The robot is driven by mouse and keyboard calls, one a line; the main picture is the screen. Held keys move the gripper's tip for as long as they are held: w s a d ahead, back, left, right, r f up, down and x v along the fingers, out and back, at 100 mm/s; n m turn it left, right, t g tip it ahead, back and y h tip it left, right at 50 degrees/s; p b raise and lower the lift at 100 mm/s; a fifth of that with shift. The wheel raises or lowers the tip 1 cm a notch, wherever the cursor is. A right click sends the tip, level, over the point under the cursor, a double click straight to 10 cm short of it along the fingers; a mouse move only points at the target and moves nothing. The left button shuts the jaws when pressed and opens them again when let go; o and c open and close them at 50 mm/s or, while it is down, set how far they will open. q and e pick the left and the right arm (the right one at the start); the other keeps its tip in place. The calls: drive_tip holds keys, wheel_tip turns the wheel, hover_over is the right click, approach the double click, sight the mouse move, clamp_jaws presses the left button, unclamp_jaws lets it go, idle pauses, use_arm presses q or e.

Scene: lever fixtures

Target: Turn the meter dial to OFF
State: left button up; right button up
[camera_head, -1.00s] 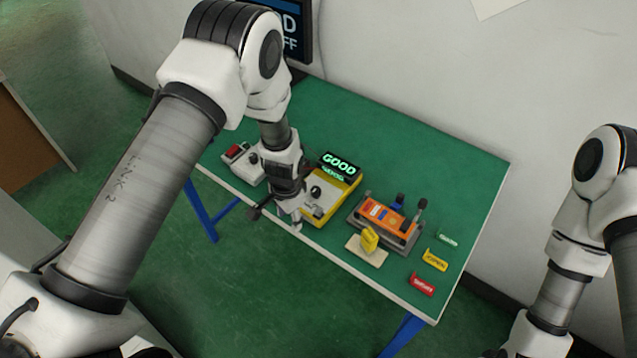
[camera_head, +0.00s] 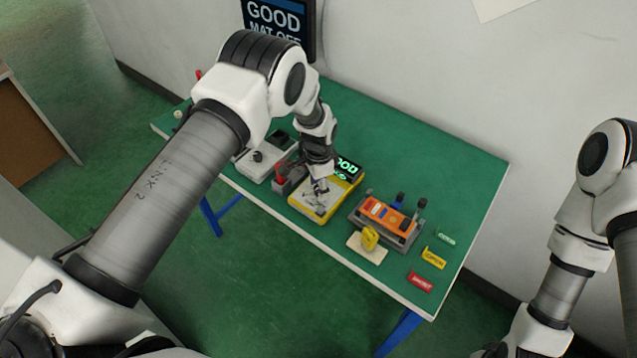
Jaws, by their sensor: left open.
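The yellow meter (camera_head: 327,210) with a pale face lies on the green table, left of the orange fixture. My left gripper (camera_head: 319,190) is open and points down over the meter's face, where the dial is. The gripper covers the dial, so its setting cannot be seen, and I cannot tell whether the fingers touch it. My right arm stands at the right edge; its gripper is out of view.
An orange block in a grey fixture (camera_head: 388,220) stands right of the meter, with a yellow piece on a pale base (camera_head: 369,240) before it. Green, yellow (camera_head: 434,258) and red (camera_head: 420,281) tags lie farther right. A grey box (camera_head: 256,160) stands left. A wall screen (camera_head: 278,20) reads "GOOD".

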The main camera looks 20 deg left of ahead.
use_arm(q)
clamp_jaws()
drive_tip(key=shift+f, duration=0.1)
drive_tip(key=shift+f+n+b, duration=0.1)
drive_tip(key=shift+n+b, duration=0.6)
drive_tip(key=shift+b, duration=0.2)
drive_tip(key=shift+n+b, duration=1)
drive_tip(key=shift+n, duration=0.2)
drive_tip(key=n+b, duration=0.2)
drive_tip(key=n, duration=0.1)
drive_tip(key=shift+n+b, duration=0.5)
drive_tip(key=shift+n, duration=0.6)
